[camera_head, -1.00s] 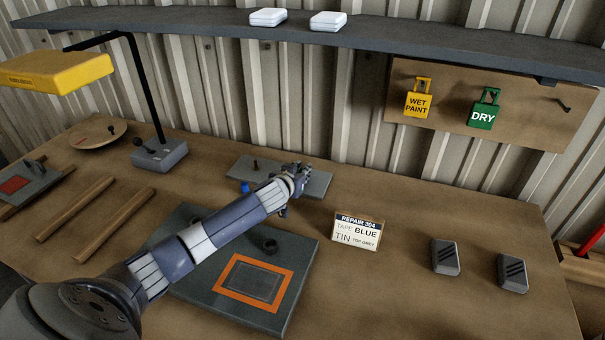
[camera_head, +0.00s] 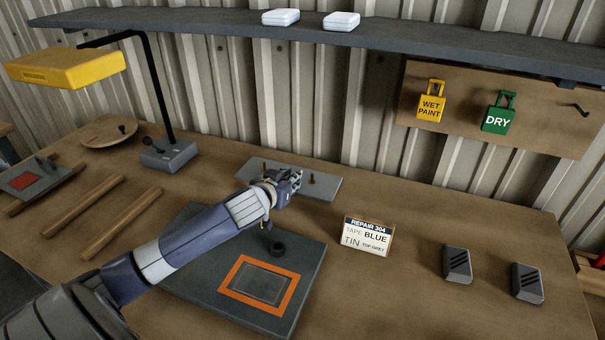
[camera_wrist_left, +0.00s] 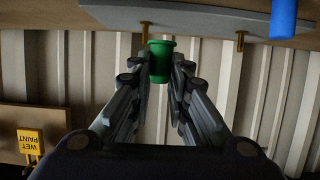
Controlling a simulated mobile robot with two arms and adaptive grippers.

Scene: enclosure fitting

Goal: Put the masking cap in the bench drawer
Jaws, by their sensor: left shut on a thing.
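A green masking cap (camera_wrist_left: 161,62) is between the fingertips of my left gripper (camera_wrist_left: 161,75) in the left wrist view. My left gripper (camera_head: 292,182) shows in the head view over the grey plate (camera_head: 328,188) at the back of the bench; the green cap cannot be made out there. Brass pegs stand on the plate; one peg (camera_head: 312,179) is just right of the gripper, and another (camera_wrist_left: 240,40) shows in the wrist view. A blue cap (camera_wrist_left: 283,18) is at the upper right of the wrist view. No bench drawer shows. My right gripper is out of view.
On the bench (camera_head: 400,300) are a dark panel with an orange frame (camera_head: 281,306), a repair card (camera_head: 367,236), two grey blocks (camera_head: 457,264) and wooden rails (camera_head: 92,208). A yellow lamp (camera_head: 65,68) hangs at left. A shelf (camera_head: 220,24) runs above the back.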

